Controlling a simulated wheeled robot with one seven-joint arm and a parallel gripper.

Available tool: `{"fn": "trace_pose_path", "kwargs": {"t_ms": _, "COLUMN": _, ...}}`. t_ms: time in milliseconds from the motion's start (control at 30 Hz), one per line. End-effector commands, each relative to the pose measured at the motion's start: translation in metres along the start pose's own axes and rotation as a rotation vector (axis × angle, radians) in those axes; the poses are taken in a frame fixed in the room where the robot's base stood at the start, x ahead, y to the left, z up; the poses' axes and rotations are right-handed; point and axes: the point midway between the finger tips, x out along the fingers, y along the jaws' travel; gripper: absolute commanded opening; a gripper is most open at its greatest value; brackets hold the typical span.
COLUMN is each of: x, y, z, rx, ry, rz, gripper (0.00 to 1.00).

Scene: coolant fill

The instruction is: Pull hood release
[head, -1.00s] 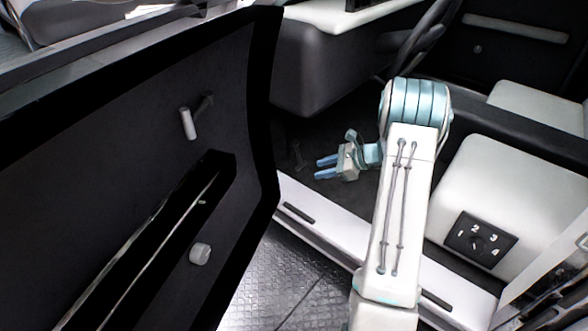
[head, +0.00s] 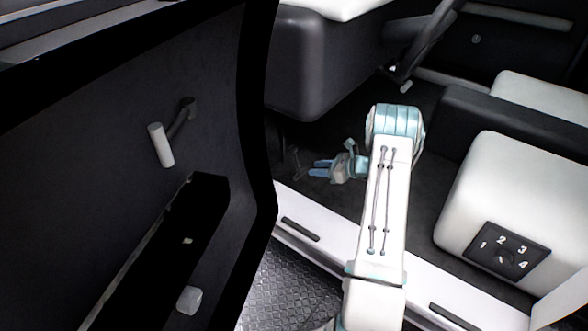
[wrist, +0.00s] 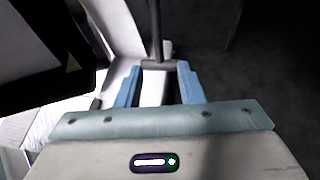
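A dark T-shaped handle, which looks like the hood release (head: 296,163), is in the shadowed footwell beside the open door. In the wrist view its crossbar and stem (wrist: 155,38) show straight ahead, with the crossbar level with the fingertips and spanning the gap between them. My gripper (head: 311,168) reaches into the footwell from the right, its blue fingers pointing left at the handle. In the wrist view my gripper (wrist: 160,72) is open, fingers apart. Whether a fingertip touches the crossbar I cannot tell.
The open black door (head: 110,110) with a crank handle (head: 162,145) stands on the left. The white door sill (head: 345,240) runs below my arm. The dashboard (head: 325,60) overhangs the footwell, and a white seat (head: 495,200) with a numbered dial is on the right.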

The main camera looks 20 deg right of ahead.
Motion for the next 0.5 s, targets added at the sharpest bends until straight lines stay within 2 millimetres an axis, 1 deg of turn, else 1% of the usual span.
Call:
{"fn": "trace_pose_path", "kwargs": {"t_ms": 33, "x": 0.016, "y": 0.002, "z": -0.002, "rx": -0.001, "ry": 0.000, "rz": 0.007, "gripper": 0.34}}
{"fn": "trace_pose_path", "kwargs": {"t_ms": 200, "x": 0.052, "y": 0.001, "z": -0.003, "rx": -0.002, "ry": 0.000, "rz": 0.005, "gripper": 0.34}}
{"fn": "trace_pose_path", "kwargs": {"t_ms": 300, "x": 0.069, "y": 0.000, "z": -0.003, "rx": -0.002, "ry": 0.000, "rz": 0.002, "gripper": 0.34}}
{"fn": "trace_pose_path", "kwargs": {"t_ms": 400, "x": 0.083, "y": -0.001, "z": -0.003, "rx": -0.001, "ry": 0.001, "rz": -0.001, "gripper": 0.34}}
{"fn": "trace_pose_path", "kwargs": {"t_ms": 500, "x": 0.092, "y": -0.001, "z": -0.002, "rx": 0.000, "ry": 0.000, "rz": -0.002, "gripper": 0.34}}
